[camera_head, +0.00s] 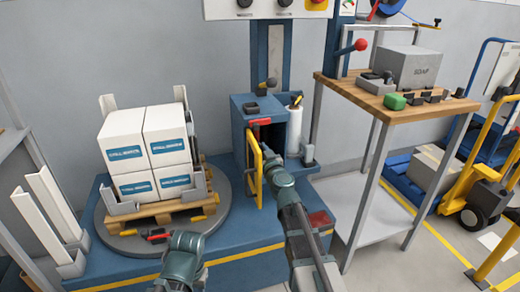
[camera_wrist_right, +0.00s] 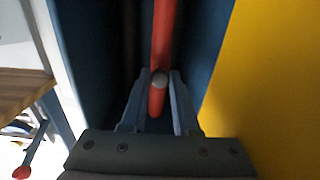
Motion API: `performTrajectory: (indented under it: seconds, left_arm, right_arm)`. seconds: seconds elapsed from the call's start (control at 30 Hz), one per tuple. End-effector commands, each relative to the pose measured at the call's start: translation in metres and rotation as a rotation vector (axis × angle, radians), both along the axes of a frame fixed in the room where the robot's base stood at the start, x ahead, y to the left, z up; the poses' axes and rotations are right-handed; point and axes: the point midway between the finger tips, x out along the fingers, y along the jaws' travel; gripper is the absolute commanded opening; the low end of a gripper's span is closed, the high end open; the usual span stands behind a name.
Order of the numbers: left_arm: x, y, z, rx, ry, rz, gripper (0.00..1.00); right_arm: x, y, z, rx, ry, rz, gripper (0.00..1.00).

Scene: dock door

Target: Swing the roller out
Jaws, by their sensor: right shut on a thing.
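My right gripper (camera_head: 269,158) is at the open front of the blue carriage (camera_head: 242,128), just right of the yellow frame (camera_head: 254,172). The bar runs into the dark recess between blue walls. A red handle (camera_head: 262,122) shows at the carriage top in the head view. I cannot make out the roller itself as a separate part.
A yellow panel (camera_wrist_right: 270,80) stands close on the right in the wrist view. A white film roll (camera_head: 295,128) stands right of the carriage. White boxes (camera_head: 145,140) sit on a pallet on the grey turntable (camera_head: 120,243). A wooden-topped table (camera_head: 350,90) is at the right.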

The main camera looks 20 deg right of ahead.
Motion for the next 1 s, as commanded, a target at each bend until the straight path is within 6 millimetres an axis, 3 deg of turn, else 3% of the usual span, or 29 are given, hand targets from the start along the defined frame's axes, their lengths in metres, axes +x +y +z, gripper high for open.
performTrajectory:
  seconds: [0.47, 1.0]
  left_arm:
    - [0.000, 0.000, 0.000, 0.000, 0.000, 0.000, 0.45]
    - [0.000, 0.000, 0.000, 0.000, 0.000, 0.000, 0.45]
  right_arm:
    - [-0.007, -0.007, 0.000, 0.000, 0.000, 0.089, 0.00]
    - [-0.026, -0.047, 0.000, 0.000, 0.000, 0.566, 0.00]
